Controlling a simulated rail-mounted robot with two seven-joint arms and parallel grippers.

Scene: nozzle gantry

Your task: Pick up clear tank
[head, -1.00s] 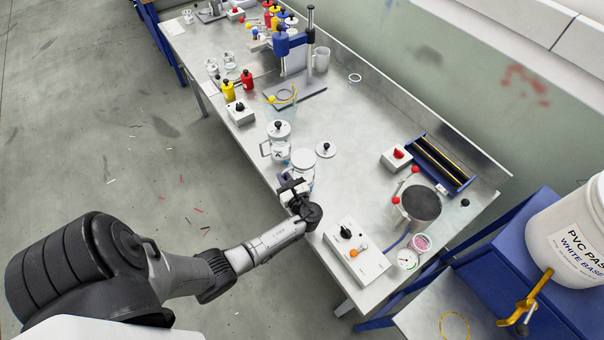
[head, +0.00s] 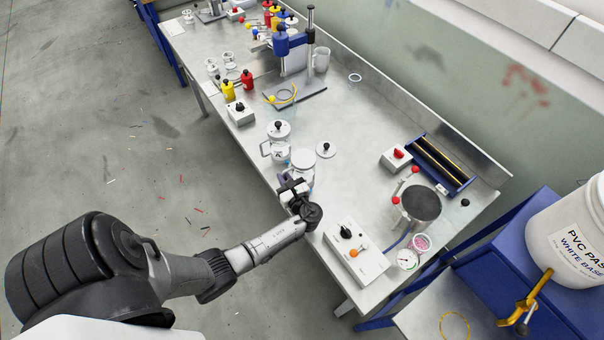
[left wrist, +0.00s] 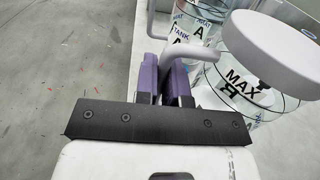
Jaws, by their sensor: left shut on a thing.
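A clear tank (head: 302,163) with a round white top stands upright near the bench's front edge. In the left wrist view the same clear tank (left wrist: 235,92) bears the word MAX and a large letter, seen upside down or tilted. Its pale handle (left wrist: 205,53) reaches toward my left gripper (left wrist: 166,72), whose purple fingers are shut on it. In the head view my left gripper (head: 291,187) is low beside the tank and partly hides it. A second clear tank (head: 279,150), marked A and with a black-knobbed lid, stands just behind it. My right gripper is not in view.
A loose round lid (head: 326,150) lies right of the tanks. A switch box (head: 354,255) with black and orange knobs is close to my left wrist. A dark round plate (head: 421,203) and a blue roller unit (head: 440,163) stand farther right.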

